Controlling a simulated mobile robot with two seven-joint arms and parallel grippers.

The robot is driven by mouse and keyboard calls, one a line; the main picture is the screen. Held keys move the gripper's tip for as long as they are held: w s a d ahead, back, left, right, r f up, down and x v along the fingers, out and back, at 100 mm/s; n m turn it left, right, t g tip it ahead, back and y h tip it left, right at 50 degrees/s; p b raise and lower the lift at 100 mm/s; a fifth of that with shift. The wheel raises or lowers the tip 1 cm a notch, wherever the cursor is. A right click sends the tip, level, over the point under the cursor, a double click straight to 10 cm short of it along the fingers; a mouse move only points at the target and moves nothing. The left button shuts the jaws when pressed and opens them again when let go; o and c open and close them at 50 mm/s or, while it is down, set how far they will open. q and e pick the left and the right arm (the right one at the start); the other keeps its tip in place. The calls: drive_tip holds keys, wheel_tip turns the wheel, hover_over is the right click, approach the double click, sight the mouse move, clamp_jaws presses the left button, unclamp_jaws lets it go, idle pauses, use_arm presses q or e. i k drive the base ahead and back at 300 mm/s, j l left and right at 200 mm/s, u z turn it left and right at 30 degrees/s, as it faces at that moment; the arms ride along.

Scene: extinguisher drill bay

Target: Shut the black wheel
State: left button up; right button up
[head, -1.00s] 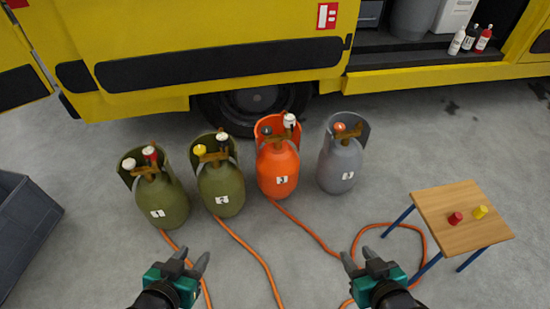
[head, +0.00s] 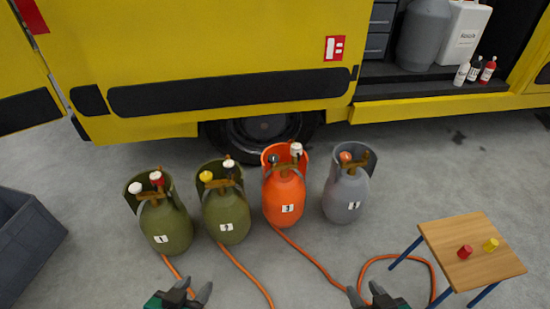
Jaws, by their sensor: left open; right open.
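A dark, black-looking wheel (head: 273,159) sits at the upper left of the orange cylinder (head: 285,200), partly inside its collar. A white wheel (head: 296,149) is to its right on the same cylinder. My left gripper (head: 197,287) is open and empty at the bottom edge, in front of the olive cylinders. My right gripper (head: 363,289) is open and empty at the bottom edge, in front of the grey cylinder. Both grippers are apart from all the cylinders and partly cut off by the frame.
Two olive cylinders (head: 166,225) (head: 226,214) stand left of the orange one, a grey cylinder (head: 345,195) right. Orange hoses (head: 310,258) lie on the floor. A small table (head: 465,240) stands right, a grey crate (head: 28,245) left, a yellow vehicle (head: 220,50) behind.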

sight(273, 159)
drive_tip(key=i+j+u, duration=0.1)
drive_tip(key=i+u, duration=0.3)
drive_tip(key=i, duration=0.35)
drive_tip(key=i+l+u, duration=0.15)
drive_tip(key=i+u, duration=0.25)
drive_tip(key=i, duration=0.3)
